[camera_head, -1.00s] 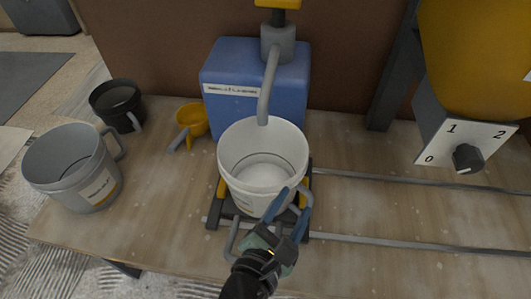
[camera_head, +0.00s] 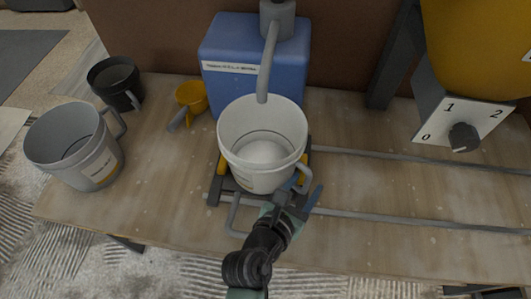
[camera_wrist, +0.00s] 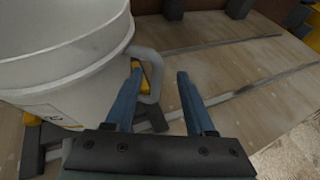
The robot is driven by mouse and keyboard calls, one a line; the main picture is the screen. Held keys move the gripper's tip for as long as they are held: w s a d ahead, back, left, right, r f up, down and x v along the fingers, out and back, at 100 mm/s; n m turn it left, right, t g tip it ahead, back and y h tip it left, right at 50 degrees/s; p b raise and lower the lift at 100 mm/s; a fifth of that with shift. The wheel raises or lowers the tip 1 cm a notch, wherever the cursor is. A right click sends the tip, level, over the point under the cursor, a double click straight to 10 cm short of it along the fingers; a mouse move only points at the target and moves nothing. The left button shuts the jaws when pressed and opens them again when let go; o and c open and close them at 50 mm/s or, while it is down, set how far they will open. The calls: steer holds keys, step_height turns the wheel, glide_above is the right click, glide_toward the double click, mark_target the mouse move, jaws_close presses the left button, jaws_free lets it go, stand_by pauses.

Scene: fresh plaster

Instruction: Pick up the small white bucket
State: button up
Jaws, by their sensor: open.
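The small white bucket (camera_head: 262,140) stands upright under the blue container's spout, on a dark stand with yellow side pieces. Its grey handle (camera_head: 305,178) faces front right. My gripper (camera_head: 306,186) is open at this handle, with one blue finger on each side of it. In the wrist view the bucket (camera_wrist: 60,50) fills the upper left. The handle (camera_wrist: 153,70) shows between the fingers of my gripper (camera_wrist: 159,72), close to the left finger. Whether a finger touches the handle I cannot tell.
The blue container (camera_head: 255,70) with its grey spout (camera_head: 268,65) rises right behind and above the bucket. A grey bucket (camera_head: 75,150), a black cup (camera_head: 115,82) and a yellow scoop (camera_head: 191,97) stand left. Metal rails (camera_head: 400,158) cross the wooden table, clear at right.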

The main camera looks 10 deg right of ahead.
mark_target(307, 180)
steer(key=x, duration=0.3)
steer(key=shift+w+f+b, duration=0.25)
steer(key=shift+b, duration=0.05)
jaws_close()
steer(key=shift+r, duration=0.1)
stand_by(1.1)
